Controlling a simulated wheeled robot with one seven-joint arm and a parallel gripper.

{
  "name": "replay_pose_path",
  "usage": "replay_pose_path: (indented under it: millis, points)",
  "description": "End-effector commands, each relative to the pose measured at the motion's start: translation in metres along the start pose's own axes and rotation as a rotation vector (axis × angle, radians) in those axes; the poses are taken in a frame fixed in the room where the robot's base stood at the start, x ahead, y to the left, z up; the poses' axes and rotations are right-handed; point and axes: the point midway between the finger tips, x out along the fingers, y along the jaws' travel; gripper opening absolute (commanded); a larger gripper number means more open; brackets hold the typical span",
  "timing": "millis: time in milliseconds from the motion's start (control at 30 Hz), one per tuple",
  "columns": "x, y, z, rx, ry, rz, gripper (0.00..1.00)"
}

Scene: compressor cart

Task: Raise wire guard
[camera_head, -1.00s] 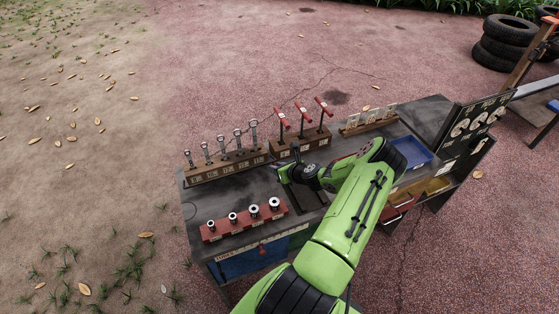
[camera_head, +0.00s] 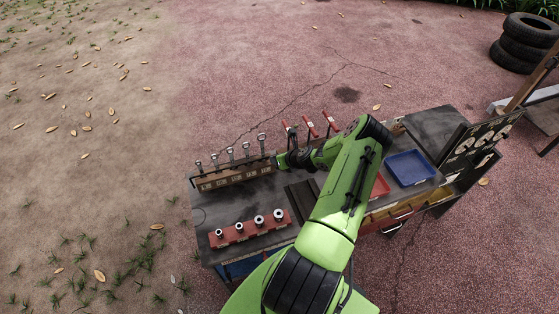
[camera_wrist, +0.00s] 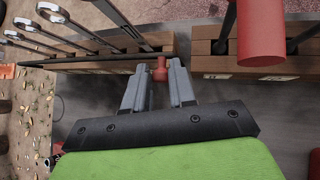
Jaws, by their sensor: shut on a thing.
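My gripper (camera_wrist: 159,80) is shut on a small red knob (camera_wrist: 160,70), which shows between the fingertips in the wrist view. A thin dark rod (camera_wrist: 95,63), seemingly part of the wire guard, runs across the front of the wooden wrench rack (camera_wrist: 70,67) at knob height. Its link to the knob is partly hidden by the fingers. In the head view my gripper (camera_head: 284,161) is at the right end of the wrench rack (camera_head: 235,175); the guard is too small to make out there. Several wrenches (camera_head: 246,149) stand upright in the rack.
A rack with red T-handled tools (camera_head: 311,127) stands just right of my gripper. A red rail with several sockets (camera_head: 250,229) lies at the cart's front left. A blue tray (camera_head: 410,167) sits at the right. The black top (camera_head: 240,200) between rack and sockets is clear.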

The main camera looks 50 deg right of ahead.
Motion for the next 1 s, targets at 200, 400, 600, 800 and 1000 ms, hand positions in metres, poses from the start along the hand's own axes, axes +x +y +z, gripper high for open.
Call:
replay_pose_path:
  millis: [200, 400, 600, 800, 1000]
  points:
    - [-0.0021, -0.0018, 0.009, -0.004, -0.016, -0.007, 0.0]
    - [-0.0022, -0.0022, 0.0088, -0.004, -0.015, -0.008, 0.0]
    - [-0.0021, -0.0025, 0.0086, -0.004, -0.015, -0.009, 0.0]
    - [-0.0021, -0.0026, 0.0085, -0.004, -0.014, -0.009, 0.27]
    - [-0.002, -0.0015, 0.0057, -0.002, -0.007, -0.005, 0.48]
